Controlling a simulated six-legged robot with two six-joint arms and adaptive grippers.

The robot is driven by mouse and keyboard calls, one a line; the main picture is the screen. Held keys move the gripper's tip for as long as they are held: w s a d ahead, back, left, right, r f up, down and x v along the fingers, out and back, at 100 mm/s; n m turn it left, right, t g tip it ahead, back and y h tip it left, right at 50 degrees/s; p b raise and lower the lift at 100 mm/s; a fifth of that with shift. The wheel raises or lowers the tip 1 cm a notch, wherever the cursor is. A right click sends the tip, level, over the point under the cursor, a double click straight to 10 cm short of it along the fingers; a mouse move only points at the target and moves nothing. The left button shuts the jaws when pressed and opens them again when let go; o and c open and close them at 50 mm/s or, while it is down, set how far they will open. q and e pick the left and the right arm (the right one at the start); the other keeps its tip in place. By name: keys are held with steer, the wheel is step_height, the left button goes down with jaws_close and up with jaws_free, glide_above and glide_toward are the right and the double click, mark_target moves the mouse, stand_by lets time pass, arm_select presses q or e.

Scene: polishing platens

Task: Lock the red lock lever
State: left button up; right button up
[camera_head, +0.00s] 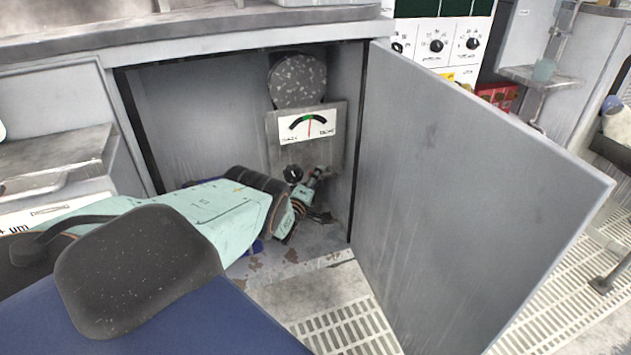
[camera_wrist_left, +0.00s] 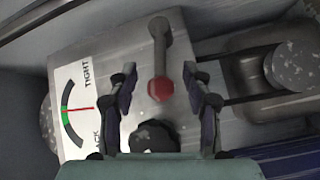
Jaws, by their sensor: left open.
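In the left wrist view, the lock lever (camera_wrist_left: 159,55) is a grey arm with a red end knob (camera_wrist_left: 160,89). It lies on a grey metal plate, and the red end points toward the bottom of the picture. My left gripper (camera_wrist_left: 163,76) is open, with one finger on each side of the red knob; I cannot tell whether either touches it. In the head view, my left gripper (camera_head: 312,194) is inside the open cabinet, low in front of the plate. The lever is too small and covered to make out clearly there.
A tight/slack gauge (camera_head: 308,125) with a red needle is on the plate. A black knob (camera_wrist_left: 154,136) sits below the lever. A speckled round part (camera_head: 297,80) is above the gauge. The open cabinet door (camera_head: 470,190) stands to the right; the cabinet wall is at left.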

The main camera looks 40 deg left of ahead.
arm_select(q)
steer(key=shift+c, duration=0.3)
jaws_close()
stand_by(0.4)
